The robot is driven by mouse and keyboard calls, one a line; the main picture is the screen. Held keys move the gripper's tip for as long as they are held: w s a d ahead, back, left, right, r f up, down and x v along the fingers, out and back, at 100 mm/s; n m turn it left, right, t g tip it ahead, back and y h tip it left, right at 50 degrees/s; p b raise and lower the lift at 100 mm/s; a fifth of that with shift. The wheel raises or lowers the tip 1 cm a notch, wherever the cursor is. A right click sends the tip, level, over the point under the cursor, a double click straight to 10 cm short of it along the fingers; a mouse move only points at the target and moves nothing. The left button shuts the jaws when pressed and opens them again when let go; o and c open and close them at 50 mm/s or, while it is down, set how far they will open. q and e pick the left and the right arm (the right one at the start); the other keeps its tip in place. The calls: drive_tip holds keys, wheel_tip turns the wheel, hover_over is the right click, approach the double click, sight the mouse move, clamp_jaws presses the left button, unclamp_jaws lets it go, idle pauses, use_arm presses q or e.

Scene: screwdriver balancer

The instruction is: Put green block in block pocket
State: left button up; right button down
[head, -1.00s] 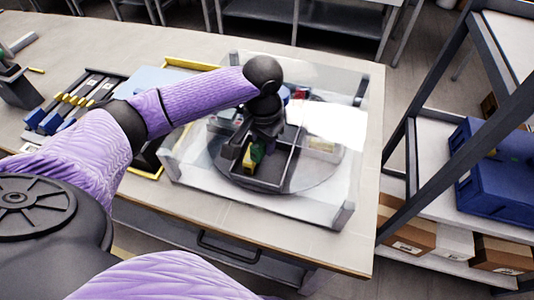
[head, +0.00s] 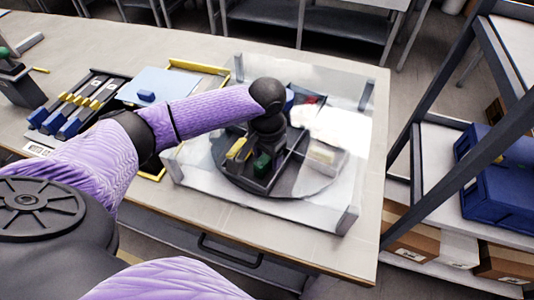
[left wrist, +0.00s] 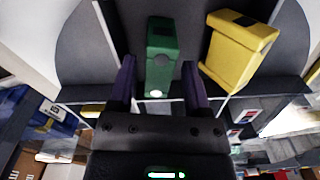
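The green block (head: 262,165) stands in a front compartment of a dark, divided round tray (head: 285,187) inside a clear-walled case. My left gripper (head: 260,150) is just above the block, its fingertips mostly hidden in the head view. In the left wrist view, the fingers of my left gripper (left wrist: 160,85) are open on either side of the green block (left wrist: 160,55), with gaps. A yellow block (head: 238,148) stands next to it, also in the left wrist view (left wrist: 238,48). I cannot tell which compartment is the block pocket. My right gripper is out of view.
Dividers and the case's clear walls (head: 345,205) surround my left gripper. A rack of yellow and blue tools (head: 75,105) is at left. A shelf (head: 450,190) stands at right.

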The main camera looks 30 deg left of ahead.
use_arm(q)
drive_tip(key=shift+r, duration=0.5)
wheel_tip(320, 180, up, 12)
drive_tip(key=p, duration=0.4)
drive_tip(key=shift+r+p, duration=0.15)
drive_tip(key=shift+p, duration=0.25)
